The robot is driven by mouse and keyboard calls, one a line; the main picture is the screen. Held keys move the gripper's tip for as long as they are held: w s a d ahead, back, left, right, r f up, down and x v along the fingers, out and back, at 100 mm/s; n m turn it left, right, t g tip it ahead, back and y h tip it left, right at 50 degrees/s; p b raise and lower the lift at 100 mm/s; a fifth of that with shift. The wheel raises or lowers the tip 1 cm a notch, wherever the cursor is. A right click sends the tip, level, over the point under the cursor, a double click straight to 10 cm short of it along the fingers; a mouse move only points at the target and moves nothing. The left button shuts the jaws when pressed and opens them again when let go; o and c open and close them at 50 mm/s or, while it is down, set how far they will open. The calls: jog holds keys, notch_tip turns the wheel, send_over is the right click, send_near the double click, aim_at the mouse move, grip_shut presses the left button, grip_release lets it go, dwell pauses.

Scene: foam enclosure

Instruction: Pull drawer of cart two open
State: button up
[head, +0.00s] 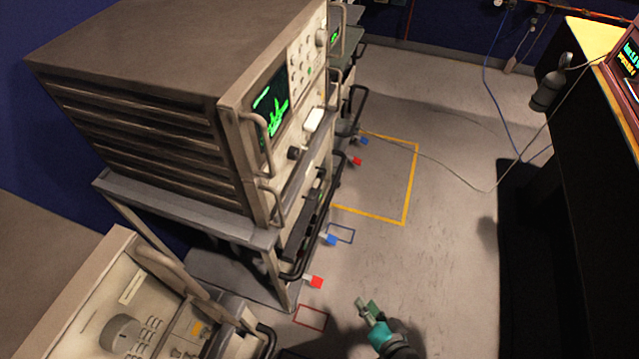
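A grey metal cart (187,213) stands left of centre and bears a large instrument (180,60) with a green-lit screen. Under its top, on the right-facing side, is a dark drawer-like unit (302,225) with a long black bar handle (318,232). It looks shut. More carts stand behind and in front of it; I see no number that tells which is cart two. My gripper (368,309) is at the lower middle, over the floor to the right of this cart's near corner, apart from the handle. It seems empty. Its finger gap is too small to judge.
Red (315,282) and blue (330,239) blocks sit low by the cart. A yellow floor outline (411,185) lies beyond. A near instrument (125,305) fills the lower left. A dark bench (590,200) stands right.

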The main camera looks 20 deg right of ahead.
jog(key=w+f+m+y, duration=0.2)
jog(key=w, duration=0.8)
jog(key=t+y, duration=0.2)
jog(key=y, duration=0.3)
send_near(321, 183)
jog(key=shift+m, duration=0.4)
jog(key=x, duration=1)
jog(key=shift+a+f, duration=0.15)
jog(key=shift+f, duration=0.1)
grip_shut()
